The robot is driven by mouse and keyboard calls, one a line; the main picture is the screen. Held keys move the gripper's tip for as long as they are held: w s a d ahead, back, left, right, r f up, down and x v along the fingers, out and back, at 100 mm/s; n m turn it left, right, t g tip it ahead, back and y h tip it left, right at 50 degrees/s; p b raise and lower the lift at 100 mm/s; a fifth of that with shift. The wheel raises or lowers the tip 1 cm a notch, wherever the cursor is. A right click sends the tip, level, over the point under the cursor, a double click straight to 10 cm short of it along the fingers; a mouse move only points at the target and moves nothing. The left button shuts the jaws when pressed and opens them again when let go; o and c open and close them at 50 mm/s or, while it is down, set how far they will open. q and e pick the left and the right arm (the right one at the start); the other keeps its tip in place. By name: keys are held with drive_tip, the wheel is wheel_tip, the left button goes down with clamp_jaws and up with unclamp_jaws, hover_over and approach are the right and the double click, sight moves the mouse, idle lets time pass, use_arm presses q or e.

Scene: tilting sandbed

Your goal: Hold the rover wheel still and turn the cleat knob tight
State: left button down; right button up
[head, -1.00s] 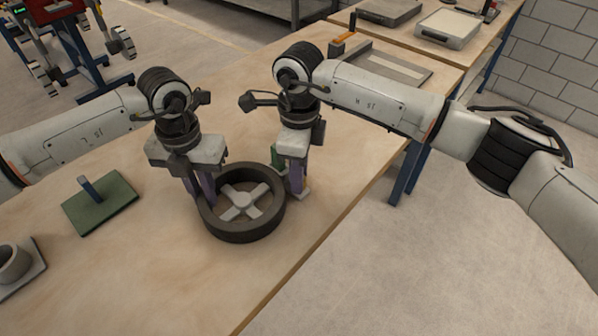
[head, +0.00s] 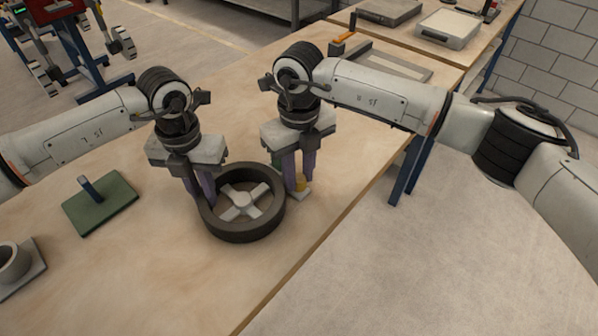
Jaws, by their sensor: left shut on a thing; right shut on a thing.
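The rover wheel (head: 238,234) lies flat on the wooden bench, a dark tyre with a pale cross-shaped hub. My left gripper (head: 205,198) is shut on the left side of its rim, with its purple fingers pointing down. My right gripper (head: 298,186) points down just right of the wheel.
A green plate with a blue upright post (head: 100,205) lies left of the wheel. A grey block with a round cup (head: 18,265) is at the lower left edge. A grey frame (head: 385,62) lies further back. The bench's right edge is near, with bare floor beyond.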

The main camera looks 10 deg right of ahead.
sight(300, 177)
drive_tip(key=shift+m, duration=0.6)
drive_tip(key=o, duration=1)
drive_tip(key=shift+o, duration=0.2)
drive_tip(key=shift+r, duration=0.15)
drive_tip(key=shift+r, duration=3.95)
use_arm(q)
drive_tip(key=c, duration=1.7)
unclamp_jaws()
drive_tip(key=shift+o, duration=0.2)
drive_tip(key=shift+r, duration=0.1)
